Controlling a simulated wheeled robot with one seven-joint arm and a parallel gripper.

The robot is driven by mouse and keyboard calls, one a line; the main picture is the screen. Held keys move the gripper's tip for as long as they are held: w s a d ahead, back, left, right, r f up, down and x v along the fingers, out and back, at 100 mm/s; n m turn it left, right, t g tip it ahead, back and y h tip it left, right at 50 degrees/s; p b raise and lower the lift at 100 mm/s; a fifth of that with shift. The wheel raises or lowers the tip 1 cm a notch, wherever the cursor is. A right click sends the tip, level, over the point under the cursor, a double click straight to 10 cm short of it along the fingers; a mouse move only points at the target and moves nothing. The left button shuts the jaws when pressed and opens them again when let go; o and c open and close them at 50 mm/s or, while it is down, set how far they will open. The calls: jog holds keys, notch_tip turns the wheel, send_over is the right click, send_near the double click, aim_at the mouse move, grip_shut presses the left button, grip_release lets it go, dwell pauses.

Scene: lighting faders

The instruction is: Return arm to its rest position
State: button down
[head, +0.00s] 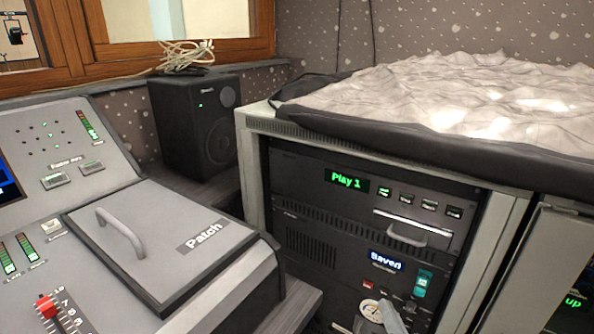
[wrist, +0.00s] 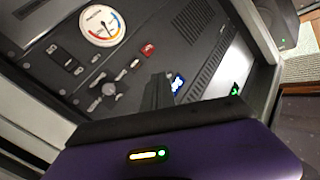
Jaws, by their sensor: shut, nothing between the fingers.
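My gripper (wrist: 158,88) shows in the wrist view as dark fingers, shut and empty, rising from my purple wrist housing (wrist: 200,150) with small yellow and green lights. The fingers point at the dark front of an equipment rack (wrist: 215,22). They overlap the picture near a small blue-white display (wrist: 178,82); I cannot tell whether they touch the panel. Most of the arm is out of view.
A crumpled cover (head: 470,95) lies on top. A console with a "Patch" lid (head: 150,240) and a black speaker (head: 196,120) stand left.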

jog(key=s+a+r+n+g+h, duration=0.1)
jog(key=s+r+n, duration=0.15)
jog(key=s, duration=1.85)
jog(key=s+a+r+n+g, duration=0.1)
jog(key=s+n, duration=0.2)
jog(key=s, duration=1.7)
notch_tip(320, 180, up, 24)
jog(key=p, duration=2.3)
jog(key=shift+g, duration=0.3)
